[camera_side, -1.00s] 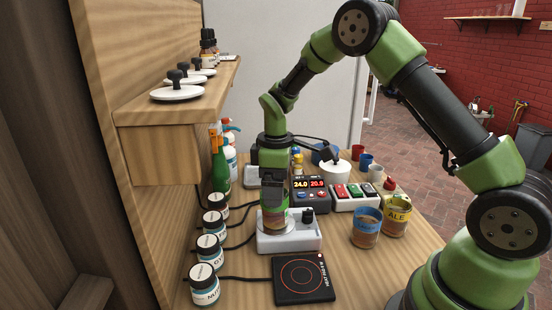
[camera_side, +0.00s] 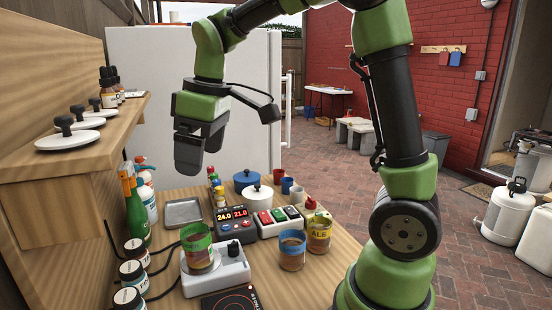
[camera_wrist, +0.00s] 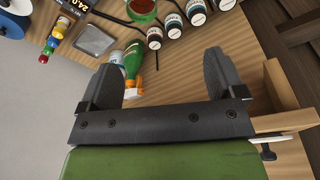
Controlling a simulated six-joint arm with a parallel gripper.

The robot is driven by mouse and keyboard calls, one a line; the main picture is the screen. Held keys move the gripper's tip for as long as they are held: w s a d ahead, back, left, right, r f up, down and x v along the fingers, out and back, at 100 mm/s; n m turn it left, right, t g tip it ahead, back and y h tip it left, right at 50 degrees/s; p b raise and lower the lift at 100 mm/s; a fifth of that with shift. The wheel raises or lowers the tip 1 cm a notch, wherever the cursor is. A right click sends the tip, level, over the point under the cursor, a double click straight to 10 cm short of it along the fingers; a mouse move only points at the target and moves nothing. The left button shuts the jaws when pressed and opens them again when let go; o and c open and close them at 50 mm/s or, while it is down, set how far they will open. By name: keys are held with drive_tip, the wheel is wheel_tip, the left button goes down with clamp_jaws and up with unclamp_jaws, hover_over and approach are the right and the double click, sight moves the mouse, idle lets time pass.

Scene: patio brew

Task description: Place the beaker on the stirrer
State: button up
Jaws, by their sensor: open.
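A glass beaker with a green band (camera_side: 197,249) and brownish contents stands upright on the white stirrer (camera_side: 222,274), beside its black knob.
A blue-banded beaker (camera_side: 292,252) and a yellow ALE beaker (camera_side: 319,234) stand right of the stirrer. A black hot plate (camera_side: 216,302) lies in front. Lidded jars (camera_side: 132,272) and a green bottle (camera_side: 134,213) line the left, below a wooden shelf (camera_side: 75,160).

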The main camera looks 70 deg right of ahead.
drive_tip(key=s+a+r+m+t, duration=0.1)
drive_tip(key=s+a+m+t, duration=0.1)
drive_tip(key=s, duration=0.5)
drive_tip(key=s+a+r+m+t+y, duration=0.1)
drive_tip(key=s+a+m+t, duration=0.1)
drive_tip(key=s+m, duration=0.3)
drive_tip(key=s, duration=0.3)
drive_tip(key=shift+s+t, duration=0.3)
drive_tip(key=shift+t, duration=0.1)
drive_tip(key=shift+c, duration=0.5)
idle(0.5)
